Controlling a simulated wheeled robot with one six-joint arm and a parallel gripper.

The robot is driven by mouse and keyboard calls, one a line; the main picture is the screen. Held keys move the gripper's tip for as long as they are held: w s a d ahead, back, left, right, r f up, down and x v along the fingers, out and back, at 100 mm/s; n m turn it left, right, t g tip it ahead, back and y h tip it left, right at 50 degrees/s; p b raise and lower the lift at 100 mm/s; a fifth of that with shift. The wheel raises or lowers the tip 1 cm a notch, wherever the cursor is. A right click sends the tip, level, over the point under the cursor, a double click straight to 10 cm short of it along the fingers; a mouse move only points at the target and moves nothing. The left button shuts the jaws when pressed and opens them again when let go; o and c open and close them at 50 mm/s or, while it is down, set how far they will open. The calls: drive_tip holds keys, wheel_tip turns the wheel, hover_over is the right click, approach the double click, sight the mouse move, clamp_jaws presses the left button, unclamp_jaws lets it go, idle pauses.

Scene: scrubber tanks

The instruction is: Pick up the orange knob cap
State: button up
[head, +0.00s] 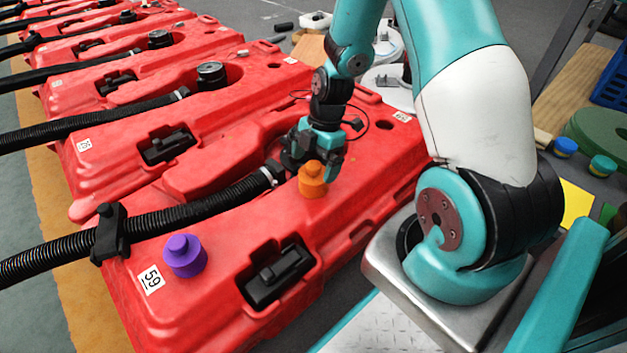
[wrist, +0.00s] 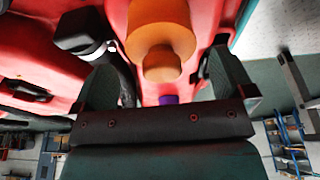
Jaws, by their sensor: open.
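The orange knob cap (head: 312,180) stands upright on the nearest red tank (head: 215,225), near the hose fitting. In the wrist view the orange knob cap (wrist: 161,40) shows at the top middle, beyond my gripper. My gripper (head: 318,157) is right behind and above the cap in the head view. In the wrist view my gripper (wrist: 165,88) has its two fingers spread wide, with nothing held between them. The cap lies in line with the gap between the fingers. I cannot tell the exact distance or whether they touch.
A purple knob cap (head: 184,256) stands near the tank's front corner by the label 59. A black corrugated hose (head: 190,208) runs over the tank to the cap's left. A black latch (head: 275,275) sits in a recess. More red tanks (head: 170,110) stand behind.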

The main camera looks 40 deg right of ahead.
sight(314, 164)
drive_tip(key=b+x, duration=0.1)
drive_tip(key=x, duration=0.2)
drive_tip(key=shift+a+f+b, duration=0.1)
drive_tip(key=shift+f+b, duration=0.2)
drive_tip(key=shift+b, duration=0.05)
drive_tip(key=shift+r, duration=0.1)
drive_tip(key=c, duration=0.9)
